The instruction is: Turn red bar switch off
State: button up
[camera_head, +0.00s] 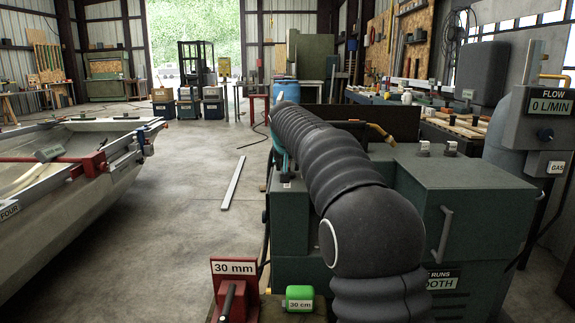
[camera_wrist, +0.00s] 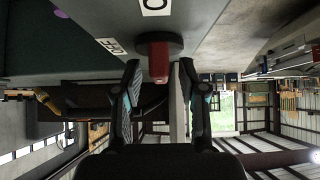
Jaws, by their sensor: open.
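The red bar switch (camera_wrist: 158,64) shows in the wrist view at upper middle, on a dark round base (camera_wrist: 174,42) fixed to a grey-green panel. Its red bar points down the picture, between my fingertips. A white OFF label (camera_wrist: 108,46) sits left of the base. A second label (camera_wrist: 154,4), cut by the top edge, shows an O. My gripper (camera_wrist: 159,72) is open, with one finger on each side of the bar and visible gaps on both sides.
In the head view a dark green cabinet (camera_head: 465,200) stands right of my arm, and a flow meter box (camera_head: 544,118) farther right. A boat hull (camera_head: 70,215) lies left.

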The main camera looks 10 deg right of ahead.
jog(key=shift+w+f, duration=0.15)
jog(key=shift+w, duration=0.05)
grip_shut()
